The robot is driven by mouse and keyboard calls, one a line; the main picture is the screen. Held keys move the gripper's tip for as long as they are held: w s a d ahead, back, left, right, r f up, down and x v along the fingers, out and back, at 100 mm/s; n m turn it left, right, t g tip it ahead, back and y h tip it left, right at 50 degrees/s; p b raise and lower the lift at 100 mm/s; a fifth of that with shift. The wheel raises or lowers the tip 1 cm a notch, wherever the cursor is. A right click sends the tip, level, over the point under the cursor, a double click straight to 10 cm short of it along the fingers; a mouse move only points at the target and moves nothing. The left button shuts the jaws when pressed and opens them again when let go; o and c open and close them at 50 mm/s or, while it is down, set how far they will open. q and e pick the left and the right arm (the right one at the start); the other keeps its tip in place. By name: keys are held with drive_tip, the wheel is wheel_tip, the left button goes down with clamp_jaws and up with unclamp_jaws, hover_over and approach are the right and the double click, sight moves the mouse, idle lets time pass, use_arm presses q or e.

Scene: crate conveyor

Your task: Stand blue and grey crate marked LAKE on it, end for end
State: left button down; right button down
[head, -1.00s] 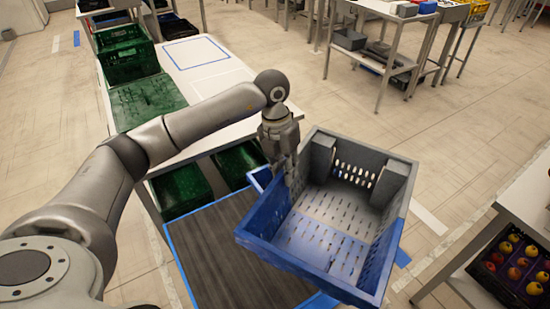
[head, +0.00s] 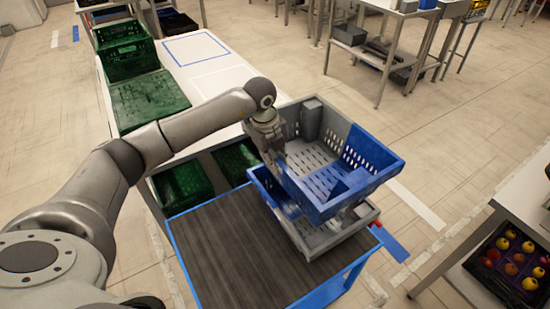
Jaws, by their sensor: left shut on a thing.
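A blue and grey crate (head: 338,205) hangs in my left gripper (head: 277,152), which is shut on its left wall. Its grey part faces the far left and its blue part faces right and near. Beneath it a second blue and grey crate (head: 335,240) stands on the dark-topped cart (head: 235,250), with blue at its left and grey at its near right. The upper crate hides most of the lower one. I cannot tell whether they touch, and no LAKE marking is readable. My right gripper is not in view.
A white table (head: 215,75) with green crates (head: 150,101) stands behind the cart. A shelf with a tray of fruit (head: 512,262) is at the right. The cart's left part is bare. Floor is free between cart and shelf.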

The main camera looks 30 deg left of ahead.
use_arm(q)
wheel_tip(320, 180, down, 9)
drive_tip(key=b, duration=0.6)
idle(0.5)
drive_tip(key=shift+w+f, duration=0.1)
drive_tip(key=c, duration=1.3)
unclamp_jaws()
drive_tip(key=shift+c, duration=0.2)
drive_tip(key=shift+o, duration=0.2)
drive_tip(key=shift+s+f, duration=0.15)
drive_tip(key=shift+s, duration=0.05)
wheel_tip(320, 180, up, 12)
drive_tip(key=s+a, duration=0.1)
drive_tip(key=shift+s, duration=0.3)
